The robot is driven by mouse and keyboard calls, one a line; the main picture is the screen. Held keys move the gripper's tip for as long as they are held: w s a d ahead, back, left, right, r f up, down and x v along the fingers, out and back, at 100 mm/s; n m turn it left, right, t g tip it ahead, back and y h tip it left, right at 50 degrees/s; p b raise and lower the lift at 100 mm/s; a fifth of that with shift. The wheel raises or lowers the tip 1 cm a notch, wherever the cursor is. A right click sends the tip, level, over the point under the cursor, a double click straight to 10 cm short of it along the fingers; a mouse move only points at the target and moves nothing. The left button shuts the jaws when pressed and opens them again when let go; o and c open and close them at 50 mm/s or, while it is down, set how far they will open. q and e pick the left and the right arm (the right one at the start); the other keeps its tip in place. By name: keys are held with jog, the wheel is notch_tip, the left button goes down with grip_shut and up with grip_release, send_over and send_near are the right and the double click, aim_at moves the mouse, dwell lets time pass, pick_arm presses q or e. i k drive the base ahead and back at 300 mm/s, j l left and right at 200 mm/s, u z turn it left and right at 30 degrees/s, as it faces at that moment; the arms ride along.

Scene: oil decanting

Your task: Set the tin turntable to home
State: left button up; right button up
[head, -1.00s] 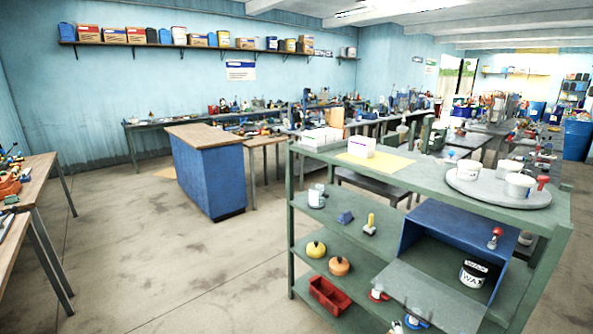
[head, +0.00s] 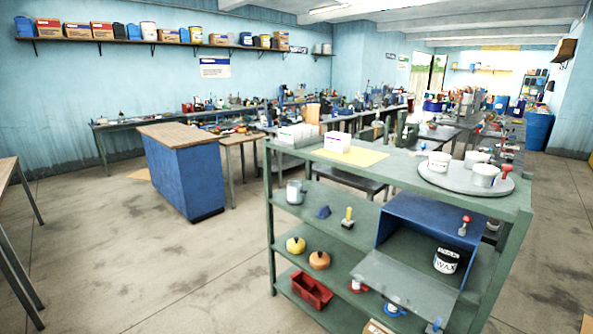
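The tin turntable (head: 447,182) is a round grey disc on the right part of the top of a green shelf unit (head: 400,180). Several white tins stand on it: one at its left (head: 438,162), one at its back (head: 476,158) and one at its front right (head: 484,175). A red-topped item (head: 506,170) shows at its right edge. I cannot make out a home mark on the turntable. Neither of my grippers is in view.
A white box (head: 337,142) sits on a yellow sheet (head: 350,156) on the shelf top. Below is a blue open cabinet (head: 425,212) with a WAX tin (head: 446,261) and its flap lowered. A blue counter (head: 186,182) stands further left. The floor (head: 180,270) before the shelf is clear.

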aim_at(457, 178)
jog(key=z, duration=1.3)
jog(key=u, duration=0.5)
jog(key=i+l+u, duration=0.2)
jog(key=l, duration=0.3)
jog(key=i+l+u, duration=0.2)
jog(key=l, duration=0.3)
jog(key=l+u, duration=0.2)
jog(key=l, duration=0.35)
jog(key=i+l+u, duration=0.2)
jog(key=l, duration=0.35)
jog(key=k, duration=0.05)
